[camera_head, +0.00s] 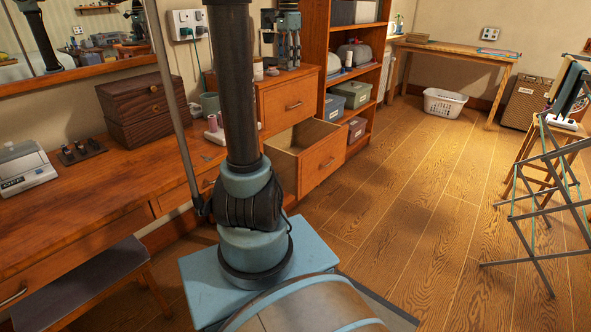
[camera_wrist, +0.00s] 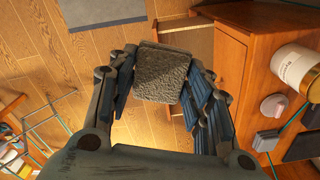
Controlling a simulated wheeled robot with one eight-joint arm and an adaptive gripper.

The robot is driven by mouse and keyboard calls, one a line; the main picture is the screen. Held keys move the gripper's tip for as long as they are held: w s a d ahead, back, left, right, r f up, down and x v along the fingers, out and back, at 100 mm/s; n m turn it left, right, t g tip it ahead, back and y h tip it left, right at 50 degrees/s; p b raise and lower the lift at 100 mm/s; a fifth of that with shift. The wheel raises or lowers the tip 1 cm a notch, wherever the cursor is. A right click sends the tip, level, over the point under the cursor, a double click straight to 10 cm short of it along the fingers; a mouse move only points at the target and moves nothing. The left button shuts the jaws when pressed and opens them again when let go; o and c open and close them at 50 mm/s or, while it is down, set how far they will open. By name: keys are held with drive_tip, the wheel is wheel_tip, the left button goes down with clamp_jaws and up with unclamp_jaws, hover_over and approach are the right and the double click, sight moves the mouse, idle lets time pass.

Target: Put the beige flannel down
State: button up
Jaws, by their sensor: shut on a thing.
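The beige flannel (camera_wrist: 162,73) shows in the wrist view as a rough, grey-beige folded pad. My gripper (camera_wrist: 157,78) is shut on it, with a finger on its left side and one on its right. The flannel is held in the air, with wooden floor showing beyond it. Its underside is hidden. I cannot make out the flannel in the head view.
A wooden dresser (camera_wrist: 230,65) is close at right in the wrist view, with a white jar (camera_wrist: 294,66) on top. Its lower drawer (camera_head: 325,160) stands open. A desk (camera_head: 95,190) is at left; a drying rack (camera_head: 548,200) is at right. Mid-floor is clear.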

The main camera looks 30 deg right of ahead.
drive_tip(key=w+d+f+n, duration=0.1)
drive_tip(key=w+d+f, duration=0.45)
drive_tip(key=f, duration=0.55)
drive_tip(key=w+d+f+n, duration=0.1)
drive_tip(key=w+d+f, duration=0.4)
drive_tip(key=f, duration=0.6)
drive_tip(key=w+d+f+n, duration=0.1)
drive_tip(key=w+d+f, duration=0.2)
drive_tip(key=d+f, duration=0.6)
drive_tip(key=shift+n, duration=0.8)
drive_tip(key=f, duration=1.9)
drive_tip(key=d+f, duration=0.1)
drive_tip(key=f, duration=0.9)
drive_tip(key=shift+w+d, duration=0.1)
drive_tip(key=shift+w, duration=0.3)
drive_tip(key=w, duration=0.1)
drive_tip(key=w+a, duration=0.1)
drive_tip(key=w, duration=0.1)
drive_tip(key=shift+w+a, duration=0.1)
drive_tip(key=shift+a, duration=0.1)
drive_tip(key=shift+w+a+f, duration=0.1)
drive_tip(key=shift+w+f, duration=0.15)
drive_tip(key=shift+w, duration=0.05)
drive_tip(key=shift+s+f, duration=0.1)
drive_tip(key=shift+f, duration=0.25)
drive_tip(key=shift+f, duration=0.1)
